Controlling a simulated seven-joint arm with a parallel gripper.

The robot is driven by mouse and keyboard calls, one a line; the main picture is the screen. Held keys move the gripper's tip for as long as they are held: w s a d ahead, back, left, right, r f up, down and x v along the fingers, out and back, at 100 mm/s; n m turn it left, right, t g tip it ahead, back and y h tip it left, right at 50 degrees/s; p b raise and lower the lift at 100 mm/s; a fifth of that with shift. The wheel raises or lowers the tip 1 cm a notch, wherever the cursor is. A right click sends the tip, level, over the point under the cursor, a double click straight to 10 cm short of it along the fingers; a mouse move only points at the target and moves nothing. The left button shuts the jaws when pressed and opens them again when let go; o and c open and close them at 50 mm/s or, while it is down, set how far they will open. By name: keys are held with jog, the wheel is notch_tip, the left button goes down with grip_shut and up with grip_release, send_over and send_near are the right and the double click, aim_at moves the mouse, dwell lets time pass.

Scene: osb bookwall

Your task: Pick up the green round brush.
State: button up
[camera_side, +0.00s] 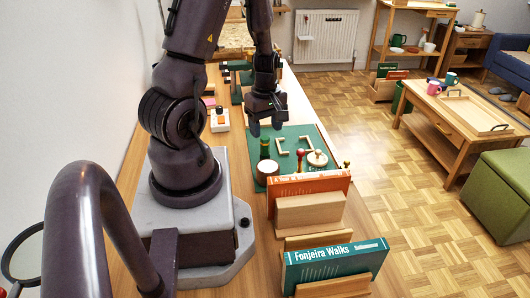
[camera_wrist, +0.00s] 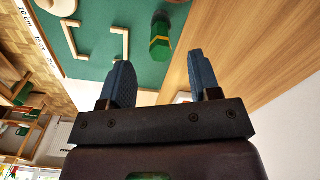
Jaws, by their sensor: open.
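The green round brush (camera_side: 265,147) looks like a small dark green cylinder with a yellow band. It stands on the green mat (camera_side: 293,133) in the side view. In the wrist view the brush (camera_wrist: 160,40) shows beyond my fingertips, roughly centred between them, with a gap between. My gripper (camera_side: 266,119) is open and empty, a little above and behind the brush in the side view. Its two blue fingers (camera_wrist: 161,82) stand apart in the wrist view. My fingers do not touch the brush.
An orange book (camera_side: 307,184) and a teal book (camera_side: 335,262) stand in holders nearer the camera.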

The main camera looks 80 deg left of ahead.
aim_at(265, 138)
jog(key=shift+s+a+f, duration=0.1)
jog(key=shift+a+f, duration=0.05)
jog(key=shift+f, duration=3.05)
jog(key=c, duration=1)
